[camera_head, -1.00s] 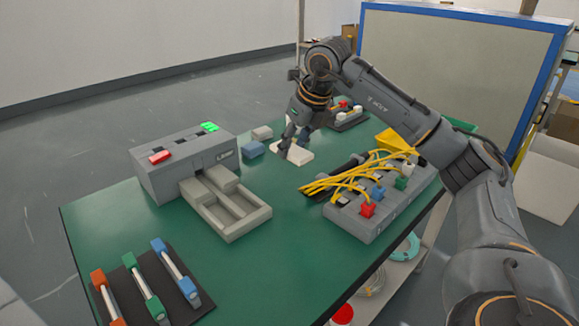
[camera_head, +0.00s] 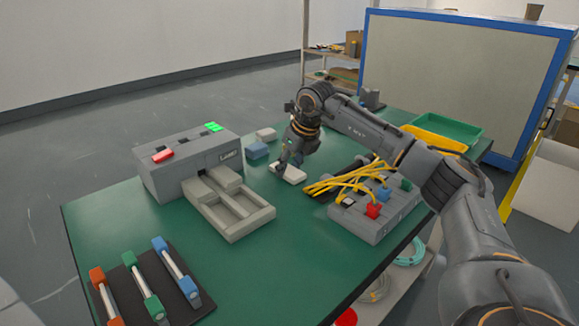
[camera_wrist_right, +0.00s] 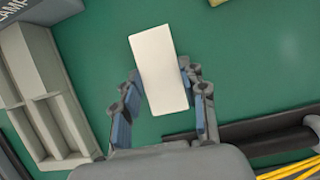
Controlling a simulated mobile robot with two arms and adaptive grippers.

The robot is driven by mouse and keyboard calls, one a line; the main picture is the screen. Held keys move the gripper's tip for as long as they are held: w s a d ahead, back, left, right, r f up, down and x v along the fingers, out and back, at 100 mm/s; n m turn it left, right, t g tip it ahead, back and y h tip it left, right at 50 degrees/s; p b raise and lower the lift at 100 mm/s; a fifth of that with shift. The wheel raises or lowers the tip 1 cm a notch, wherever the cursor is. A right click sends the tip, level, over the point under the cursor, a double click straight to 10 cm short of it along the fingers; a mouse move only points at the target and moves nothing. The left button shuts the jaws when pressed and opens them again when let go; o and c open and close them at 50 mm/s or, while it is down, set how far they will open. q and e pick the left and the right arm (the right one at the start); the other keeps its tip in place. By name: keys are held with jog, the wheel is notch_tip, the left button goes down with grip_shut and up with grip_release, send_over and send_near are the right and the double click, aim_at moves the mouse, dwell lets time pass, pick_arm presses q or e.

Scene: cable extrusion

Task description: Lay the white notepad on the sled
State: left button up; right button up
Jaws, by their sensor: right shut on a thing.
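The white notepad (camera_head: 293,174) is a small white block near the middle of the table. My right gripper (camera_head: 283,167) is shut on it. In the right wrist view the notepad (camera_wrist_right: 160,65) lies between the two fingers of the gripper (camera_wrist_right: 162,103), its far end sticking out past them. I cannot tell whether it clears the table. The sled (camera_head: 237,226), a pale grey tray with raised rims and a stepped block at its back, stands in front of the grey machine, left of the notepad. Its edge also shows in the right wrist view (camera_wrist_right: 45,95). The left gripper is out of view.
The grey machine (camera_head: 170,185) has a red button and green light. A blue block (camera_head: 257,150) and a pale block (camera_head: 266,134) lie beyond it. Right stands a rack (camera_head: 372,220) with yellow cables. A holder with coloured-end rods (camera_head: 150,285) lies front left. Green table is bare between sled and rack.

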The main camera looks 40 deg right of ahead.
jog(key=o, duration=1.1)
jog(key=shift+f, duration=0.1)
